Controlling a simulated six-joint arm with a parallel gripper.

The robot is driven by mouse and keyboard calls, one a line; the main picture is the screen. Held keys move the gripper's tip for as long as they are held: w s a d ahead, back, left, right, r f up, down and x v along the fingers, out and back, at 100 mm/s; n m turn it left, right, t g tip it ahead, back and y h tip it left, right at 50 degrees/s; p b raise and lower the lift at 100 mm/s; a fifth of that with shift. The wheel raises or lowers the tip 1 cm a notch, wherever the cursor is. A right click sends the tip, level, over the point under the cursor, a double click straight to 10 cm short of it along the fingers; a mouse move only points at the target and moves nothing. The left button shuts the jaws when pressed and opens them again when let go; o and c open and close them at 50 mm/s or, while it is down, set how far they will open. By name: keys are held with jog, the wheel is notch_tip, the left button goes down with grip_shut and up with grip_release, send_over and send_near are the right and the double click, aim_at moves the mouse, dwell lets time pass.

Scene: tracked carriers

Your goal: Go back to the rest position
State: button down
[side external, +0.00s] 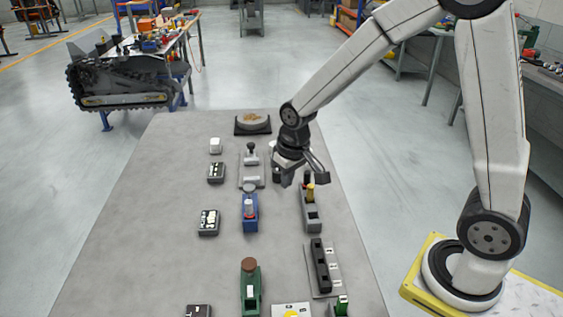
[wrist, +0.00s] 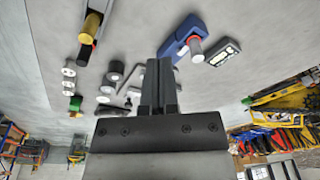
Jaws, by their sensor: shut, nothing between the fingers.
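My gripper (side external: 303,178) hangs above the right side of the grey table (side external: 150,235), near the grey carrier (side external: 312,222) that holds a yellow-and-black upright part (side external: 310,192). In the wrist view my gripper's fingers (wrist: 160,68) are together with nothing between them. The blue carrier (side external: 250,222) with a white cylinder stands left of my gripper; it also shows in the wrist view (wrist: 175,45). The yellow part also shows in the wrist view (wrist: 92,25).
A round dish on a black base (side external: 253,122) stands at the table's far end. Several small dark boxes (side external: 208,222) line the left. A green carrier (side external: 251,290) and a long dark rack (side external: 321,265) stand nearer. The table's left strip is clear.

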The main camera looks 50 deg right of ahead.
jog(key=s+n+t, duration=0.1)
jog(key=s, duration=0.9)
jog(key=shift+s+f, duration=0.15)
jog(key=shift+s, duration=0.25)
